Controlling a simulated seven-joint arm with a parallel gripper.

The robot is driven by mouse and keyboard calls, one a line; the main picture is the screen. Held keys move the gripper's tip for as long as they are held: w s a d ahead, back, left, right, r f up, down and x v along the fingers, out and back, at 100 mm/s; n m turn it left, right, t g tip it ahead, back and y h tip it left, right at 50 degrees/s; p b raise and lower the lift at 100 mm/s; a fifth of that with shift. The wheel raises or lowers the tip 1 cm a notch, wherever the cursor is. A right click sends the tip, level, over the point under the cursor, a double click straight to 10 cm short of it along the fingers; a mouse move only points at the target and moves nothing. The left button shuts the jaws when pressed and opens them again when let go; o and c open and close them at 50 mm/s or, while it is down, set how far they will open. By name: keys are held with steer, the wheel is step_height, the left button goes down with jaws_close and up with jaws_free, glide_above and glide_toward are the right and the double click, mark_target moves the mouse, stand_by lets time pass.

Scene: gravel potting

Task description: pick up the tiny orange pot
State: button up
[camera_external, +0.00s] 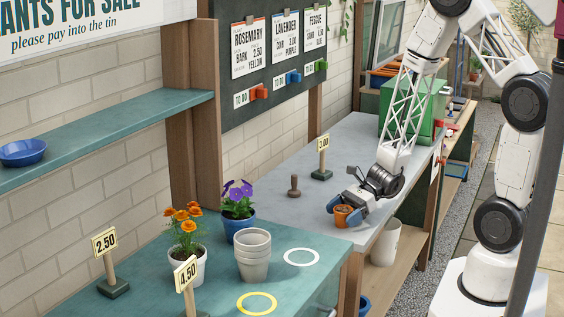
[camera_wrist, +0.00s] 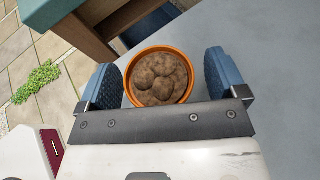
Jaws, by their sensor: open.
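The tiny orange pot (camera_external: 343,216) stands on the grey bench top near its front edge. In the wrist view the orange pot (camera_wrist: 188,77) is seen from above, filled with brown lumpy material. My gripper (camera_external: 346,208) is down at the pot, with its blue fingers on either side of it. In the wrist view my gripper (camera_wrist: 162,82) is open around the pot. A gap shows between the pot and the right finger; the left finger is very close to the rim, and I cannot tell if it touches.
The grey bench (camera_external: 290,215) is clear around a small brown tamper (camera_external: 294,186) and a 3.00 sign (camera_external: 323,158). A green box (camera_external: 425,108) stands behind my arm. Stacked pots (camera_external: 253,256) and potted flowers (camera_external: 187,240) stand on the teal table (camera_external: 140,285).

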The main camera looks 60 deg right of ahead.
mark_target(346, 210)
steer(key=c, duration=1.1)
steer(key=shift+o, duration=0.2)
steer(key=shift+r, duration=0.1)
steer(key=shift+r, duration=0.7)
steer(key=shift+s+r, duration=0.25)
steer(key=shift+r, duration=0.3)
steer(key=shift+s+r, duration=0.2)
steer(key=shift+r, duration=0.3)
steer(key=s+r, duration=0.1)
steer(key=s, duration=1.4)
steer(key=shift+d+r, duration=0.15)
steer(key=shift+d, duration=0.2)
